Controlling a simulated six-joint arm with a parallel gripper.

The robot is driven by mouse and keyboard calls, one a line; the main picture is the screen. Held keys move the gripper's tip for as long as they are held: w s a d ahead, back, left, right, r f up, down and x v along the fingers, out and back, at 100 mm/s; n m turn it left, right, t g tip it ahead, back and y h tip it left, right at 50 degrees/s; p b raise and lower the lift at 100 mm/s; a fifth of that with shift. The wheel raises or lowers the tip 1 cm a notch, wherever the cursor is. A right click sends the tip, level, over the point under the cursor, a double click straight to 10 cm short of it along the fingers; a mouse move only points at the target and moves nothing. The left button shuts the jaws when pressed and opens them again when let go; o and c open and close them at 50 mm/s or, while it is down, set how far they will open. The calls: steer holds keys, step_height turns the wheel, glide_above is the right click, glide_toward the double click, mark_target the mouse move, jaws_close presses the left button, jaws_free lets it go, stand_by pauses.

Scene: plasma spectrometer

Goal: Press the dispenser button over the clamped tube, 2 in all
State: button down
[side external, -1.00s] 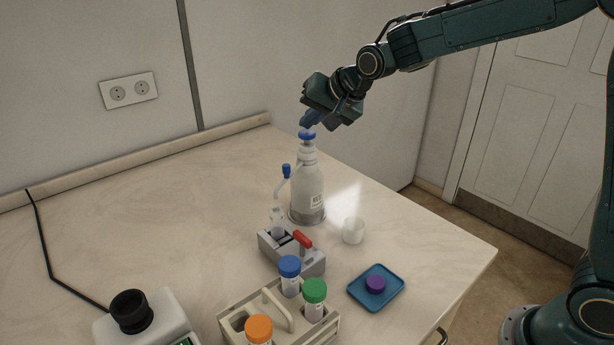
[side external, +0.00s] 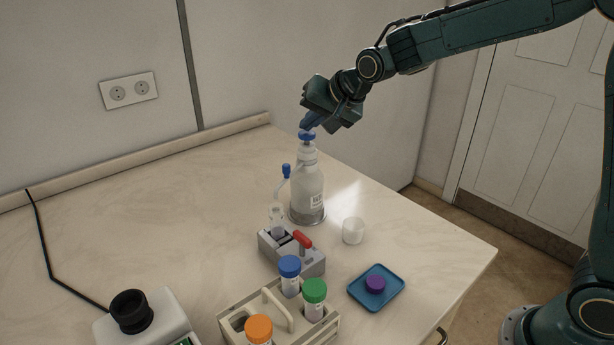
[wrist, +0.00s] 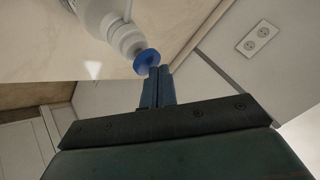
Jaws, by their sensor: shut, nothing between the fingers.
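The dispenser bottle (side external: 308,183) stands upright on the table, with a blue button (side external: 307,135) on top. In the wrist view the blue button (wrist: 146,61) is at the tips of my gripper's fingers. My gripper (side external: 308,123) is shut and empty, its blue fingertips right at the button from above; I cannot tell if they touch it. The dispenser's spout with a blue tip (side external: 286,171) reaches left over the clear open tube (side external: 277,217). That tube stands upright in the grey clamp (side external: 290,256) with a red lever (side external: 302,239).
A rack (side external: 238,318) holds tubes with blue, green and orange caps. A blue tray (side external: 376,301) holds a purple cap (side external: 375,284). A small white cup (side external: 353,231) stands right of the bottle. A device with a black top (side external: 131,311) is at the front left.

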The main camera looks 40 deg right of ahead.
mark_target(312, 135)
steer(key=shift+f, duration=0.6)
stand_by(0.9)
steer(key=shift+r, duration=1.25)
steer(key=shift+r, duration=0.15)
steer(key=shift+r, duration=2.4)
steer(key=shift+s, duration=0.1)
